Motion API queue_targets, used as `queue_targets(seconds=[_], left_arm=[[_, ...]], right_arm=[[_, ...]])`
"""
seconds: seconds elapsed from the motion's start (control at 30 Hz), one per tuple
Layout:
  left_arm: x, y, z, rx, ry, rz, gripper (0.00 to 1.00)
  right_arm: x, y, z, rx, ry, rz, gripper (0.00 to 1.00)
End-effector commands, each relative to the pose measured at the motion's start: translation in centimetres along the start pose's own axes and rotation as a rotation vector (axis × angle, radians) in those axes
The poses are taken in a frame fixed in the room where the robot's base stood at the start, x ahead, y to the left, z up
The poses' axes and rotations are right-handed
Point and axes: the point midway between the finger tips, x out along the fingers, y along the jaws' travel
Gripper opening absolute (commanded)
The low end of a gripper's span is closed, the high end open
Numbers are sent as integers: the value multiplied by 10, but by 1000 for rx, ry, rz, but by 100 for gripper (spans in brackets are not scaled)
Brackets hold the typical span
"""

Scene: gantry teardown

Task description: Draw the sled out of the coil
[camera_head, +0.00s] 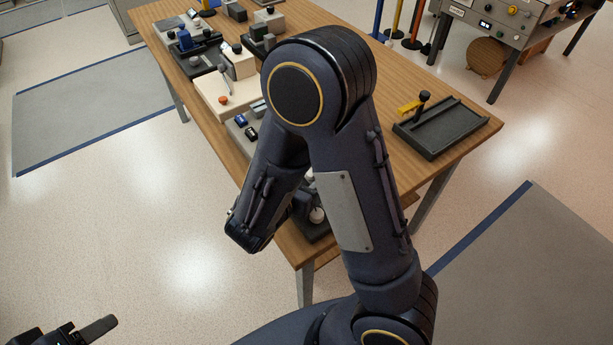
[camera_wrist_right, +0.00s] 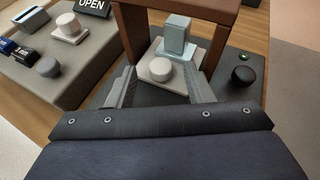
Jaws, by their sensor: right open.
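In the right wrist view the sled (camera_wrist_right: 155,71) is a pale base with a round white knob and a light blue-grey block. It sits on a dark plate beneath a brown arch (camera_wrist_right: 229,55), which looks like the coil. My right gripper (camera_wrist_right: 163,88) is open, with one finger on each side of the knob; I cannot tell whether either touches it. My left gripper (camera_head: 85,330) is partly in view at the bottom left, away from the table.
A black knob (camera_wrist_right: 243,75) and a green light stand right of the arch. A grey block with an "OPEN" sign (camera_wrist_right: 93,7) lies to the left. In the head view a dark tray (camera_head: 446,130) with a yellow-handled part sits on the table's right; several fixtures fill the far end.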

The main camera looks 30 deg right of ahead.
Motion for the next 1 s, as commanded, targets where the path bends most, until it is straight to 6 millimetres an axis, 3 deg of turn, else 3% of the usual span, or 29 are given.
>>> queue_targets(seconds=[0.37, 0.73, 1.0], left_arm=[[0, 0, 0, 0, 0, 0, 50], [0, 0, 0, 0, 0, 0, 50], [0, 0, 0, 0, 0, 0, 50]], right_arm=[[10, 0, 0, 1, 1, -1, 47], [10, 0, 0, 1, 1, -1, 1], [4, 4, -2, 1, 0, 2, 0]])
